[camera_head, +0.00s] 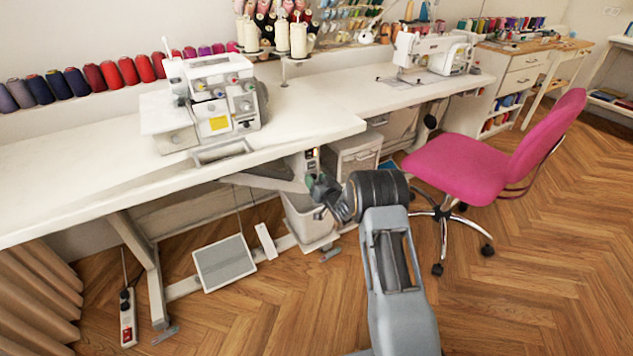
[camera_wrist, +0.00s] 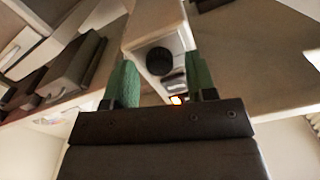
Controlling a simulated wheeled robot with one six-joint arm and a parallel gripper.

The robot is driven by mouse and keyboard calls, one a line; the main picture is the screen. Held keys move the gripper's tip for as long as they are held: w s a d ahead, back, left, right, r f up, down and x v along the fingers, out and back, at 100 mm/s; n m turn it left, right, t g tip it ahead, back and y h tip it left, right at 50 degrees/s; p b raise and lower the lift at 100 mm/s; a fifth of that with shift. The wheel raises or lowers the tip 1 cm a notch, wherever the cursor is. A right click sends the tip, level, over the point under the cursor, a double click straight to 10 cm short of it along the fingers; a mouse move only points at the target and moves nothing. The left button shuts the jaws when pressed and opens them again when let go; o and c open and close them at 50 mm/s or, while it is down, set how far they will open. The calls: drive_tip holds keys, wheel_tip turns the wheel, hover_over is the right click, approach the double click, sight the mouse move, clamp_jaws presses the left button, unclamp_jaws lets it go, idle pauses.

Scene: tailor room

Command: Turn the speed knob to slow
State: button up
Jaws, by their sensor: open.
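The speed knob (camera_wrist: 160,61) is a round black dial on the end of a pale control box (camera_wrist: 153,30) under the sewing table. In the wrist view it lies between my two green fingers. My gripper (camera_head: 321,187) is open and empty, just below the control box, which shows in the head view (camera_head: 312,159). I see no finger touching the knob, though the depth gap is hard to judge. A lit orange switch (camera_wrist: 176,100) sits below the knob, close to my gripper's body. The knob's marks and setting are too small to read.
The white table (camera_head: 75,190) hangs over my gripper, with a serger (camera_head: 215,92) on top. A white bin (camera_head: 308,222) and a pedal (camera_head: 224,262) are below. A pink chair (camera_head: 465,165) stands to the right. Open wooden floor (camera_head: 540,260) lies at the right front.

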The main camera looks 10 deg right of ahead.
drive_tip(key=shift+c, duration=0.5)
drive_tip(key=c, duration=0.8)
drive_tip(key=shift+f+n+b, duration=0.1)
drive_tip(key=shift+n+b, duration=0.2)
drive_tip(key=shift+b, duration=0.1)
drive_tip(key=n+b, duration=0.8)
drive_tip(key=shift+a+b, duration=0.1)
drive_tip(key=shift+b, duration=0.3)
